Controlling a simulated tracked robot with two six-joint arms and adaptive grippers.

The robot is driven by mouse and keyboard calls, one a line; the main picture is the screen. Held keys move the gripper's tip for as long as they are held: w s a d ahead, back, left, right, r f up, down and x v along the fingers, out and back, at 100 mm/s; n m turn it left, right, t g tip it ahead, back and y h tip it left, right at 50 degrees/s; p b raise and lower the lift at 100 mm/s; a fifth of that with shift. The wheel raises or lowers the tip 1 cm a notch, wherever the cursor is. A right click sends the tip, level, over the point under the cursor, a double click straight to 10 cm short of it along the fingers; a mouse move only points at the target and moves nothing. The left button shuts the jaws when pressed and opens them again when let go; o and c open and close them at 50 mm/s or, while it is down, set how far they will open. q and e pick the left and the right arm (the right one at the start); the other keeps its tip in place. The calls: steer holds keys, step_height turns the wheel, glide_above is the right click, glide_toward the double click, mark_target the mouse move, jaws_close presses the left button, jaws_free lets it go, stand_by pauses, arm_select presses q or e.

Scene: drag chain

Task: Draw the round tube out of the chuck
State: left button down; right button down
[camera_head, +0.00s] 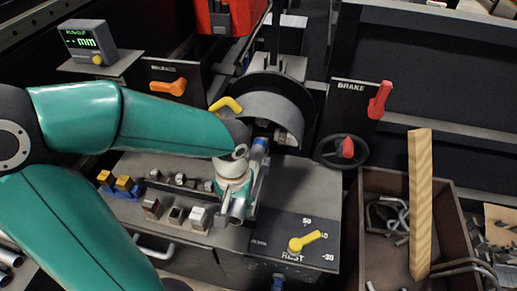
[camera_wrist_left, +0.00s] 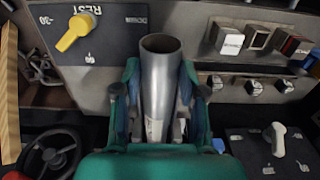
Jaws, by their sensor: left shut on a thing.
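The round tube (camera_wrist_left: 160,80) is a grey metal pipe with an open end, held between the two fingers of my left gripper (camera_wrist_left: 158,105) in the left wrist view. In the head view, the left gripper (camera_head: 250,185) is in front of the chuck (camera_head: 284,134), and the tube's open end (camera_head: 237,211) points toward the front. The gripper is shut on the tube. The chuck sits under a curved grey guard (camera_head: 272,108). The gripper and arm hide the tube's other end, so I cannot tell whether it is inside the chuck. My right gripper is not in view.
A yellow lever (camera_head: 307,241) is on the front panel, right of the gripper. A black handwheel (camera_head: 341,151) and a red brake lever (camera_head: 380,98) are at the right. A crate (camera_head: 364,215) holds bent metal pieces and a wooden bar (camera_head: 420,200). Several knobs and switches line the panel's left.

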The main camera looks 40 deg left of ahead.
arm_select(q)
steer(key=shift+s+d, duration=0.15)
steer(key=shift+s, duration=0.15)
steer(key=c, duration=0.6)
jaws_free()
